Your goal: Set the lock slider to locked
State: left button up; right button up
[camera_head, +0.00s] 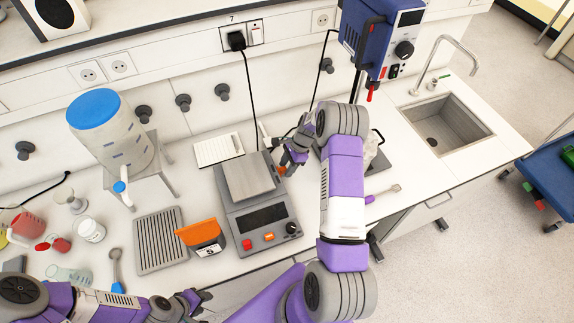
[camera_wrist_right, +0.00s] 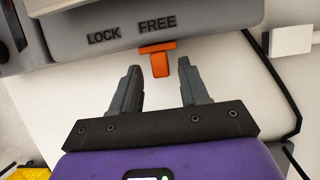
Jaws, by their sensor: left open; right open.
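The orange lock slider (camera_wrist_right: 158,62) sits on the edge of the grey balance (camera_wrist_right: 215,20), under the word FREE and to the right of the word LOCK. My right gripper (camera_wrist_right: 160,78) is open. Its fingers stand on either side of the slider's tab in the wrist view, with a gap on each side. In the head view my right gripper (camera_head: 289,156) is at the right side of the balance (camera_head: 262,212), where a bit of orange (camera_head: 282,170) shows. My left gripper (camera_head: 200,297) is open and empty near the front edge of the bench.
An orange container (camera_head: 201,235) and a grey ribbed tray (camera_head: 160,240) stand left of the balance. A blue-lidded tank (camera_head: 110,130) is on a stand at the back left. A blue device (camera_head: 378,40) hangs over the bench behind my right arm.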

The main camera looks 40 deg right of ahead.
jog(key=shift+w+f, duration=0.1)
jog(key=shift+c, duration=0.2)
grip_shut()
